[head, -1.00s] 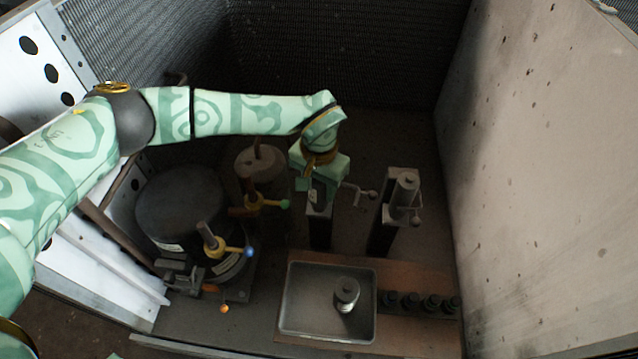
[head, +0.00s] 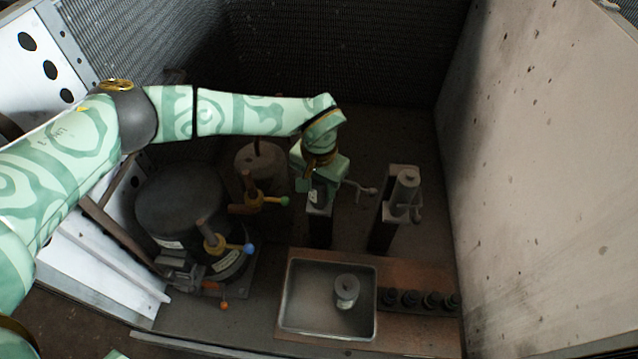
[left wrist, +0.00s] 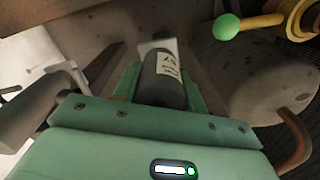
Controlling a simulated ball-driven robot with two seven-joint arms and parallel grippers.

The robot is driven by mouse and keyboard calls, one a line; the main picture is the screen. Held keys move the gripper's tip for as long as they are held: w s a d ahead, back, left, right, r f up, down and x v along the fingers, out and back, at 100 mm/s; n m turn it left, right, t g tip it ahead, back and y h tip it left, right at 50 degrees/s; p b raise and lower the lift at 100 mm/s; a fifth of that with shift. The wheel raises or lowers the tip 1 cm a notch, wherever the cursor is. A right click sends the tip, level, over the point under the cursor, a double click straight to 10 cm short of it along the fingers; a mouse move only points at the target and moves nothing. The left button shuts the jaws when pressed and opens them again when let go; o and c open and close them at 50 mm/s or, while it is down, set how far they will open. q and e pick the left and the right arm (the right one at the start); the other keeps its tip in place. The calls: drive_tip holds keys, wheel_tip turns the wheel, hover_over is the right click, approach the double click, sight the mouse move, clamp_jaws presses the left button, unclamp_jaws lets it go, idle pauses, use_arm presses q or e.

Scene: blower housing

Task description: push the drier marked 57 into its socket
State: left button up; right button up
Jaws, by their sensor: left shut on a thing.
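My left gripper (head: 312,188) points down over the top of the left dark post (head: 320,229) in the head view. It is shut on a dark grey cylinder, the drier (left wrist: 162,80), which shows between the green fingers in the left wrist view. A pale label with dark characters is on its side; I cannot read it surely. In the head view the drier (head: 318,196) is mostly hidden by the gripper. It sits at the post's top; I cannot tell how deep it is in the socket. My right gripper is not in view.
A right post (head: 383,232) holds a grey cylinder (head: 405,186), with a lever beside it. A metal tray (head: 300,318) in front holds another cylinder (head: 346,290). Several dark caps (head: 432,300) stand right of it. A black tank (head: 181,205) and valves with coloured knobs are left.

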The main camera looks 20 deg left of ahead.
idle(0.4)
use_arm(q)
drive_tip(key=o, duration=1.7)
drive_tip(key=shift+o, duration=0.2)
drive_tip(key=shift+r+p, duration=1.95)
drive_tip(key=shift+r, duration=1.6)
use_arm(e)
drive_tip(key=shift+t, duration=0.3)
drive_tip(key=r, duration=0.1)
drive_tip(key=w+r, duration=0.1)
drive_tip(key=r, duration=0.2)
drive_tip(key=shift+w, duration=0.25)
use_arm(q)
drive_tip(key=shift+f, duration=0.1)
